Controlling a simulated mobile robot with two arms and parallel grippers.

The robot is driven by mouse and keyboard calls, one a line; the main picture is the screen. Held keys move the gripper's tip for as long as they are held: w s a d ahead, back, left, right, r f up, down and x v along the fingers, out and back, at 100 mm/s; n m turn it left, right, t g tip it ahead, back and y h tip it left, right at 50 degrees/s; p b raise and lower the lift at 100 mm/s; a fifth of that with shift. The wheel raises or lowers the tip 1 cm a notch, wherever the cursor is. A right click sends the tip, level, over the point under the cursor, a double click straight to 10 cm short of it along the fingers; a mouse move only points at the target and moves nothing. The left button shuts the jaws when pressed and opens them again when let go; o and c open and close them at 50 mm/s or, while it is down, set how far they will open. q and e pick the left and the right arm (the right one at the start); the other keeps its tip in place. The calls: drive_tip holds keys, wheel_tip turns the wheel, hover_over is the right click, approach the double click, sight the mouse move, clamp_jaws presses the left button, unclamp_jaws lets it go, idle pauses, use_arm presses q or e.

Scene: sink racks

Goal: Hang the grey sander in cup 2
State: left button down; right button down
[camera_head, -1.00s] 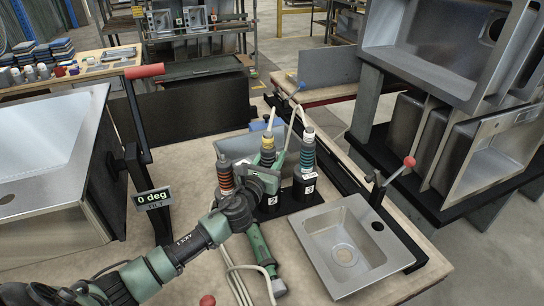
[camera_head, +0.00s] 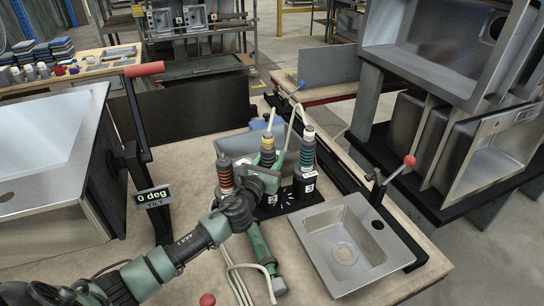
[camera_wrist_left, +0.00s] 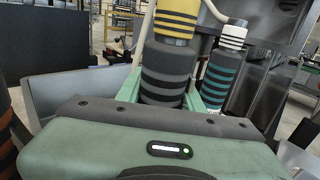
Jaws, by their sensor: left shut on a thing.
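The grey sander (camera_head: 267,157), with a yellow band near its top and a hose, stands about upright at the rack's middle. My left gripper (camera_head: 262,180) is shut on it; in the left wrist view its pale green fingers lie either side of the dark ribbed sander body (camera_wrist_left: 167,72). Cup 2 (camera_head: 271,200) shows its label just below the gripper. The gripper hides the sander's lower end and the cup mouth, so I cannot tell whether the sander is seated. My right gripper is not in view.
A teal-banded sander (camera_head: 307,152) stands at cup 3 (camera_head: 308,186), close on the right. An orange-banded sander (camera_head: 225,174) stands close on the left. A green tool (camera_head: 262,248) with a hose lies in front. A small steel sink (camera_head: 345,245) is at right.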

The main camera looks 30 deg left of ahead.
use_arm(q)
drive_tip(key=shift+f, duration=0.2)
drive_tip(key=c, duration=0.8)
unclamp_jaws()
drive_tip(key=shift+c, duration=0.2)
drive_tip(key=shift+f, duration=0.2)
drive_tip(key=s, duration=0.8)
drive_tip(key=shift+d+r+b, duration=0.2)
drive_tip(key=shift+d+b, duration=0.2)
drive_tip(key=shift+f, duration=0.1)
